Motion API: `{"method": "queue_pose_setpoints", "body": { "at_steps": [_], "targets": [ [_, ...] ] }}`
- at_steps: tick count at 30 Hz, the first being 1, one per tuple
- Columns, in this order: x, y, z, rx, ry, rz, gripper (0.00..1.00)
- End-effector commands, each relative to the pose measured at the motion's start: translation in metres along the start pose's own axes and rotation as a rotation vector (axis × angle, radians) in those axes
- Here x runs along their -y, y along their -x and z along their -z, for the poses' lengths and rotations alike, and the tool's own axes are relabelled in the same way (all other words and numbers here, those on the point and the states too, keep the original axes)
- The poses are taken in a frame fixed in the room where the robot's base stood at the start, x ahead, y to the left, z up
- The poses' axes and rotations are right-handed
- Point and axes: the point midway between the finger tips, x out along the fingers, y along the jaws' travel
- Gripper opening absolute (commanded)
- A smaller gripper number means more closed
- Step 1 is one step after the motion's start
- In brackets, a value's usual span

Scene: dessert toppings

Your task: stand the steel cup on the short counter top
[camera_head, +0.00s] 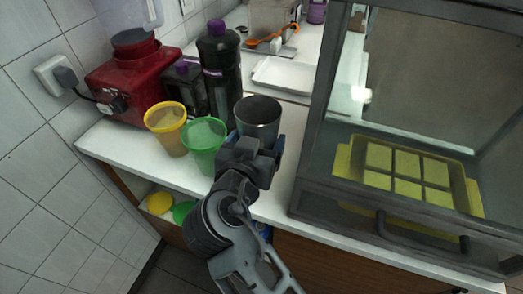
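The steel cup (259,112) is upright, with its open mouth up, over the white counter top (285,165). My gripper (258,143) is at the near side of the cup, with one finger to the left and one to the right of its lower part. I cannot tell whether the fingers press on the cup. The gripper hides the cup's base, so I cannot tell whether the cup touches the counter.
A green cup (205,146) and a yellow cup (166,127) stand left of the steel cup. A black bottle (221,70) stands behind. A red appliance (130,75) is at the left. A glass display case (400,217) bounds the right. A white tray (283,77) lies behind.

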Motion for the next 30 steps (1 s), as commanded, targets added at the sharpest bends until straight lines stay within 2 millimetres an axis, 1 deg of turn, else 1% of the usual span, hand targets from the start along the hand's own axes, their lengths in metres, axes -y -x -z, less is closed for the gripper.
{"method": "queue_pose_setpoints", "body": {
  "at_steps": [1, 5, 13, 26, 27, 30],
  "targets": [
    [0.000, -0.002, -0.007, 0.000, 0.003, 0.000, 0.38],
    [0.000, -0.004, -0.016, -0.002, 0.001, 0.000, 0.38],
    [0.000, -0.013, -0.048, -0.001, 0.001, 0.000, 0.38],
    [-0.001, -0.016, -0.054, -0.002, -0.001, 0.000, 0.38],
    [-0.001, -0.016, -0.055, -0.001, 0.000, -0.001, 0.82],
    [-0.001, -0.015, -0.054, -0.001, 0.000, -0.001, 0.91]
  ]
}}
